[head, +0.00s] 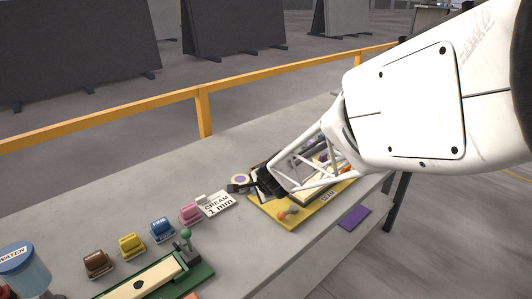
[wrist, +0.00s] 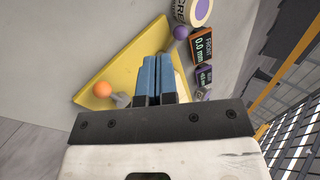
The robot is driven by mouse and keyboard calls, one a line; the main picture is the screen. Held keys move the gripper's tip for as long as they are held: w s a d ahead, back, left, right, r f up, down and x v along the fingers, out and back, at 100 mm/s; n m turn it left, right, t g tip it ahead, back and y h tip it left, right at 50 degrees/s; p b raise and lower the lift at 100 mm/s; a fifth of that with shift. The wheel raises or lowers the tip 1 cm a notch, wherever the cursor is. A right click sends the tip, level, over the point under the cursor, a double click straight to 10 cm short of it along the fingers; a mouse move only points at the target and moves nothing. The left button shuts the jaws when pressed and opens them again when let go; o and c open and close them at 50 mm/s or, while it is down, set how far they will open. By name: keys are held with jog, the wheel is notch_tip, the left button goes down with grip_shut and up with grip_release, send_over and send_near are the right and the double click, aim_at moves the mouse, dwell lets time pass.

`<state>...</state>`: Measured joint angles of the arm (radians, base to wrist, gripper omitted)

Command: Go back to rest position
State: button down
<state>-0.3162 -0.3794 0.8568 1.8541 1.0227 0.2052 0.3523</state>
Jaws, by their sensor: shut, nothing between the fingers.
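My gripper (head: 236,187) is over the stone slab (head: 160,205) in the head view, close to the yellow board (head: 262,212). My white arm reaches in from the right and hides part of that board. In the wrist view the two blue fingers of my gripper (wrist: 156,60) are together with nothing between them. They are in front of the yellow board (wrist: 112,62), which has an orange ball (wrist: 102,90) near its corner. I cannot tell the exact height above the board.
A green base (head: 200,272) with a knob and a water container (head: 28,272) stand nearer. A yellow rail (head: 203,112) runs behind.

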jog(key=s+d+r+n+g, duration=0.2)
jog(key=s+d+r+n, duration=0.4)
jog(key=s+d+r, duration=0.6)
jog(key=s+d+r+n+h, duration=0.1)
jog(key=s+d, duration=0.3)
jog(key=s, duration=0.3)
jog(key=s+d+r+n+g+h, duration=0.1)
jog(key=s+d+n+h, duration=0.1)
jog(key=s+d, duration=0.2)
jog(key=s+d+r+n+g+h, duration=0.1)
jog(key=s+d, duration=0.3)
jog(key=s, duration=0.6)
jog(key=shift+s+n+h, duration=0.2)
jog(key=shift+n+h, duration=0.1)
jog(key=shift+n, duration=0.2)
